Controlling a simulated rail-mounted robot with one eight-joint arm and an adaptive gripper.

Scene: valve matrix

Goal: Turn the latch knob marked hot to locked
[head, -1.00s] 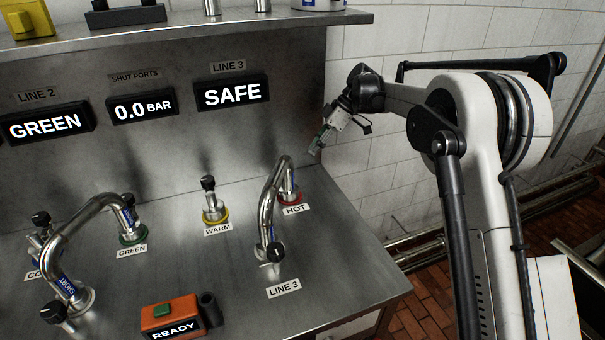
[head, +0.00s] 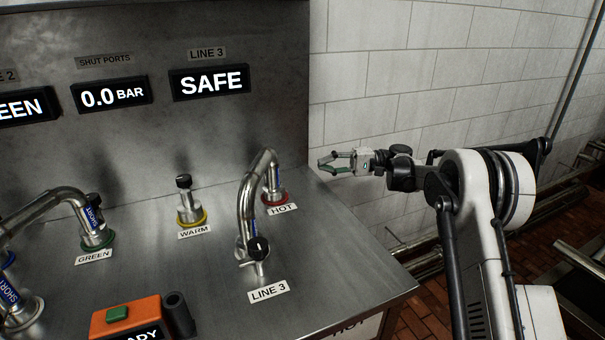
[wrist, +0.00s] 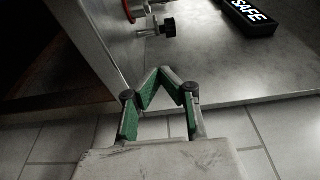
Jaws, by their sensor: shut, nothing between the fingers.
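The hot port with its red ring (head: 274,198) stands at the right of the steel bench, with the HOT label (head: 283,209) in front. A bent steel pipe (head: 247,200) runs from it to the LINE 3 port, and hides much of it. A black knob (wrist: 168,27) shows in the wrist view beside a red ring (wrist: 129,10); its mark and its locked or unlocked position cannot be read. My gripper (head: 322,163) is right of the hot port, apart from it, near the bench's right edge. Its green-padded fingers (wrist: 157,76) are shut and empty.
A black knob (head: 258,247) is at the LINE 3 port. The warm port (head: 191,213) has an upright black-topped stem. The SAFE display (head: 210,82) is on the back panel. A white tiled wall (head: 390,80) rises behind my gripper. The front right bench top is clear.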

